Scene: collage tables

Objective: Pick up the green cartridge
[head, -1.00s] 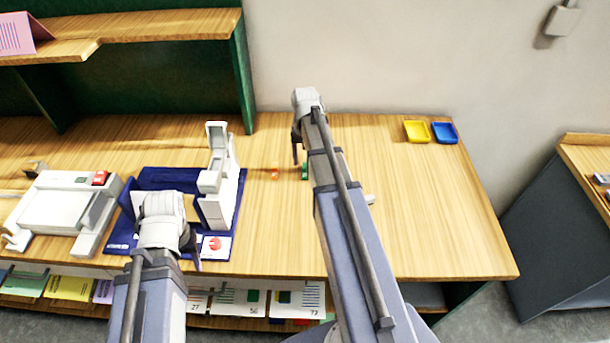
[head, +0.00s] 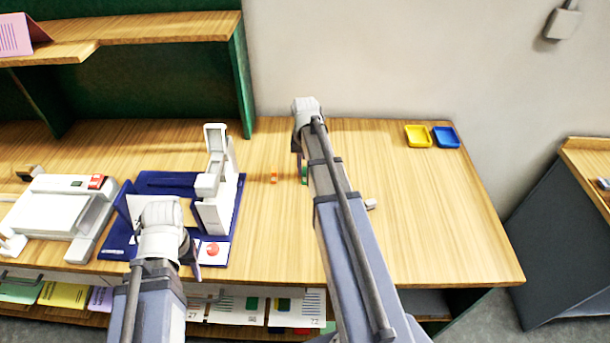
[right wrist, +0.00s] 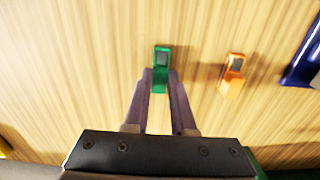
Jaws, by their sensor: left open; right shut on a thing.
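The green cartridge (right wrist: 161,70) is between the two fingertips of my right gripper (right wrist: 158,82) in the right wrist view, with its far end sticking out past them. The gripper is shut on it. In the head view my right gripper (head: 300,166) is over the table, and a bit of the green cartridge (head: 304,173) shows beside my arm. I cannot tell whether the cartridge is clear of the tabletop. My left gripper (head: 190,250) is open over the front of the blue stand; its fingers are partly hidden.
An orange cartridge (right wrist: 231,74) lies just right of the green one in the wrist view. A blue stand (head: 172,182) with a white upright press (head: 215,190) and a white machine (head: 58,215) stand at left. Yellow (head: 418,136) and blue (head: 446,137) trays sit back right. The right tabletop is mostly clear.

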